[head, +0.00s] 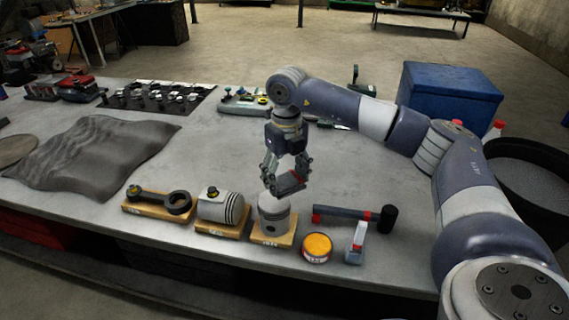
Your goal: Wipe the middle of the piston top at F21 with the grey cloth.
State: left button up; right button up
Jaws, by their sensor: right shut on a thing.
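A light grey piston (273,222) stands upright on a wooden block (272,241) near the front of the table, its round top facing up. The block's label is too small to read. My right gripper (285,190) is just above the piston top, pointing down. It is shut on a small dark thing with a reddish edge, mostly hidden by the fingers; I cannot tell what it is, or whether it touches the piston. A large rumpled grey cloth (95,152) lies spread on the table at the left. My left gripper is not in view.
Left of the piston are a piston on its side (221,207) and a connecting rod (158,199), each on a wooden block. An orange-topped tin (317,245) and a black-headed mallet (355,216) lie to the right. A blue box (450,93) stands behind my right arm.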

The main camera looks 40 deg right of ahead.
notch_tip(320, 180, up, 2)
jog(key=shift+s+d+p, duration=0.15)
jog(key=shift+p, duration=0.3)
jog(key=shift+r, duration=0.35)
